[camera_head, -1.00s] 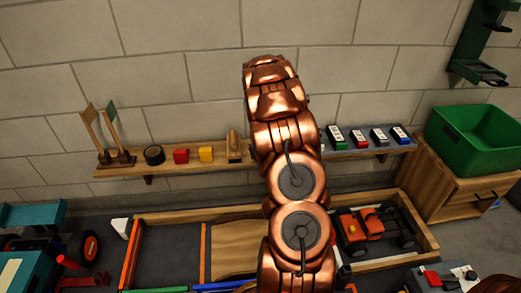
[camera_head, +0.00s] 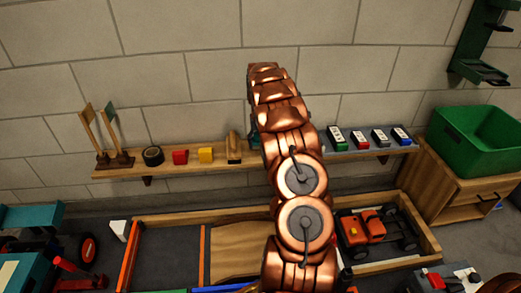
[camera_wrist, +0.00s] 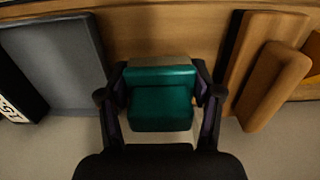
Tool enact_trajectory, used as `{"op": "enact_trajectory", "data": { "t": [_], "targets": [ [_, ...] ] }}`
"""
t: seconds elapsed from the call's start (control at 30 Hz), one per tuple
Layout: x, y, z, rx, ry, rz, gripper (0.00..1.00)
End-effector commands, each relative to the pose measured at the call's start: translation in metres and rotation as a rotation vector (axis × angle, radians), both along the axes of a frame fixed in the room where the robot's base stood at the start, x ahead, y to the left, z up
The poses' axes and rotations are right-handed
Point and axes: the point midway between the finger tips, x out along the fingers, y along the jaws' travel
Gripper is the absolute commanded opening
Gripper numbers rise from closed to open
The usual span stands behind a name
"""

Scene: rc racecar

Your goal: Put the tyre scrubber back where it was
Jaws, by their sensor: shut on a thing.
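The tyre scrubber, a teal block (camera_wrist: 162,107) with a pale tan part along its upper side, is between the fingers of my gripper (camera_wrist: 160,88) in the wrist view. The fingers are shut on its left and right sides. It is over or at the wooden shelf (camera_wrist: 160,22), between a grey mat and a wooden block. I cannot tell whether it touches the shelf. In the head view my arm hides the gripper, and only a teal sliver (camera_head: 255,138) shows at the arm's left edge above the shelf (camera_head: 190,167).
The wooden block (camera_head: 234,147) with a dark base stands close on one side, with yellow (camera_head: 206,155) and red (camera_head: 180,157) blocks beyond. The grey mat (camera_wrist: 62,62) with several labelled packs lies on the other. A block wall (camera_head: 210,70) backs the shelf.

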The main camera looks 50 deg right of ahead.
Motion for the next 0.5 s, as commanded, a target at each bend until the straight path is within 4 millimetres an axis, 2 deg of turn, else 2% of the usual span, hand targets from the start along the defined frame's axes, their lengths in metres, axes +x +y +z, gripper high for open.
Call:
{"op": "enact_trajectory", "data": {
  "t": [0.23, 0.5],
  "targets": [
    [0.0, -0.001, -0.034, -0.001, -0.002, -0.001, 0.09],
    [0.001, -0.001, -0.035, -0.001, -0.003, -0.001, 0.09]
  ]
}}
